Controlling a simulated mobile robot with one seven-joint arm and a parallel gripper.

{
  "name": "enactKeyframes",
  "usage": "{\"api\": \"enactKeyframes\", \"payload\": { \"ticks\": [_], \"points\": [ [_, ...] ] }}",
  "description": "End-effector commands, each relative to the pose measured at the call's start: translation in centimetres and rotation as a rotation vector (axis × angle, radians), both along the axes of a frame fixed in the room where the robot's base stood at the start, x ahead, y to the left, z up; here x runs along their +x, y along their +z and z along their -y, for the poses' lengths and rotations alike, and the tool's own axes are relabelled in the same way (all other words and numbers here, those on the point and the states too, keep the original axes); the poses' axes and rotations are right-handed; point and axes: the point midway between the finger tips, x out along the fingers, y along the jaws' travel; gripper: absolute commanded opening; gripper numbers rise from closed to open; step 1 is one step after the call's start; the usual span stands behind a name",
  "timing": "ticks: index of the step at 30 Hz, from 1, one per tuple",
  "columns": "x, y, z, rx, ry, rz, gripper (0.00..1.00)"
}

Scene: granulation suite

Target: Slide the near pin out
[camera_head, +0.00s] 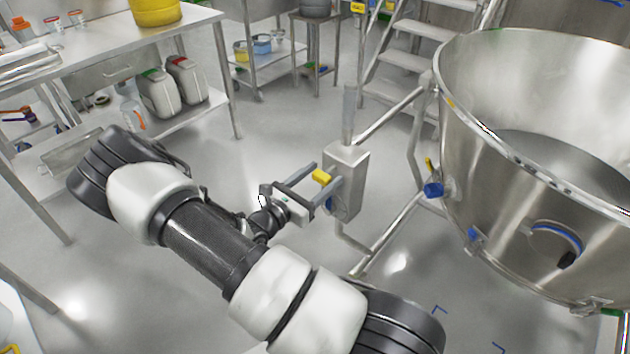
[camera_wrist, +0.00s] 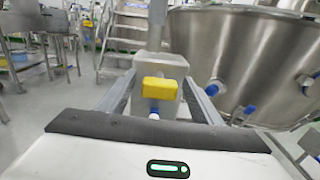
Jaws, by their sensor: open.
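A yellow block-shaped handle (camera_head: 321,177), which looks like the near pin's grip, stands at the near face of a grey metal box (camera_head: 349,166) on the frame post. In the wrist view the yellow handle (camera_wrist: 160,88) is in the centre, in front of the box (camera_wrist: 176,62). My gripper (camera_head: 328,173) is open, with one finger on each side of the handle. The wrist view shows a gap between the handle and each finger (camera_wrist: 158,80). A blue part with a pale end (camera_wrist: 154,114) shows below the handle. The pin's shaft is hidden.
A large steel bowl (camera_head: 470,190) with blue and yellow fittings stands close on the right. Tubular rails (camera_head: 390,235) run beside the box. Steps (camera_head: 405,60) stand behind. A bench (camera_head: 100,45) is at the left. The floor between is clear.

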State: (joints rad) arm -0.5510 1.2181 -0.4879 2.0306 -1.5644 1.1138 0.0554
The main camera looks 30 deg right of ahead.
Motion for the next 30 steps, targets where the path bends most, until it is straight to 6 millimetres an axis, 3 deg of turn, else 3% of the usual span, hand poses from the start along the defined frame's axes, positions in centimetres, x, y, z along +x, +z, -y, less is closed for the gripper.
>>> {"api": "enactKeyframes", "payload": {
  "ticks": [7, 21, 30],
  "points": [
    [-0.8, 0.2, -2.8, 0.001, 0.004, 0.001, 0.59],
    [-4.6, 0.1, -13.3, 0.001, 0.004, 0.000, 0.59],
    [-5.7, 0.0, -16.4, 0.000, 0.002, -0.001, 0.59]
  ]
}}
